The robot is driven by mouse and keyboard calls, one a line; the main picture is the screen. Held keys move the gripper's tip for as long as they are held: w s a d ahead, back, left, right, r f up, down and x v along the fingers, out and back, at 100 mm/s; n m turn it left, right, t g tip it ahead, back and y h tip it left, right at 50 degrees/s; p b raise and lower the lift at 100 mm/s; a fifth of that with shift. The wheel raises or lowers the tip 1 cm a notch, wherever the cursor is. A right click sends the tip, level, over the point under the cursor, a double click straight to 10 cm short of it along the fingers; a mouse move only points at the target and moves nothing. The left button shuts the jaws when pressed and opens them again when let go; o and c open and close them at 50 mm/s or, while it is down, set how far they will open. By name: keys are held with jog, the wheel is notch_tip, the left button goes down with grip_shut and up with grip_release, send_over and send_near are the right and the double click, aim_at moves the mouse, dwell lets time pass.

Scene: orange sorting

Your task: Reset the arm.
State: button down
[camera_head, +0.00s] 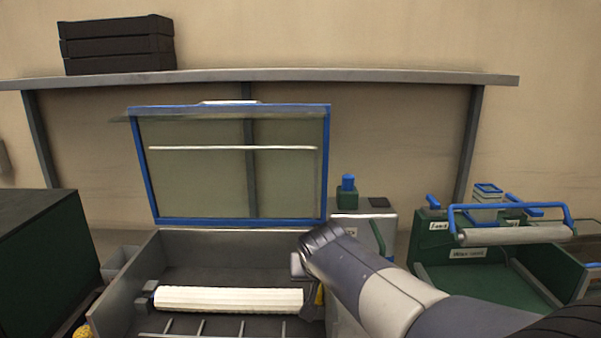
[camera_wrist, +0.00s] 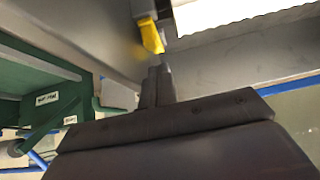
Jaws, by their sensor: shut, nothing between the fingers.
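My arm (camera_head: 385,290) reaches in from the lower right in the head view, its end over the right side of an open grey machine. My gripper (camera_wrist: 155,65) shows in the wrist view with its two dark fingers together and nothing between them. In the head view the fingers are hidden behind or below the wrist. A yellow part (camera_wrist: 151,36) is just beyond the fingertips in the wrist view; I cannot tell whether they touch.
The grey machine (camera_head: 120,292) holds a ribbed white roller (camera_head: 230,299); its blue-framed clear lid (camera_head: 230,165) stands open. A green machine (camera_head: 435,240) with a blue handle is at the right. A dark green box (camera_head: 40,255) is at the left. Black crates (camera_head: 117,45) sit on the shelf.

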jog(key=shift+f+b, duration=0.4)
jog(key=shift+f, duration=0.45)
jog(key=shift+s, duration=0.35)
